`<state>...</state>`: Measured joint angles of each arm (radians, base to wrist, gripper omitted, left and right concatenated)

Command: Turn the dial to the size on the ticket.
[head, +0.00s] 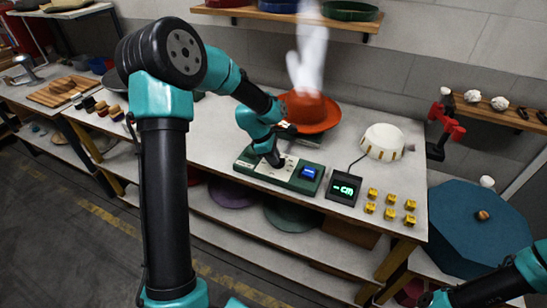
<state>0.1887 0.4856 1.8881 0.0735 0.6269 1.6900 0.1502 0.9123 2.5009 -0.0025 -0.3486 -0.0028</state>
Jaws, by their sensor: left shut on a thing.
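A green control box (302,187) sits on the white bench, with a pale top panel and a small lit blue display (308,173). My left gripper (274,160) points down onto this panel and is shut on the dial, which the gripper mostly hides. The display's figures are too small to read. I cannot make out a ticket or a size written on one. My right arm (500,285) comes in at the lower right corner, and its jaws are not clear there.
A dark readout (343,188) with green characters stands right of the box, beside several yellow blocks (390,205). Behind are an orange hat (310,112) and a round white thing (382,141). A blurred white shape (308,50) hangs above the hat. The bench's front edge is near the box.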

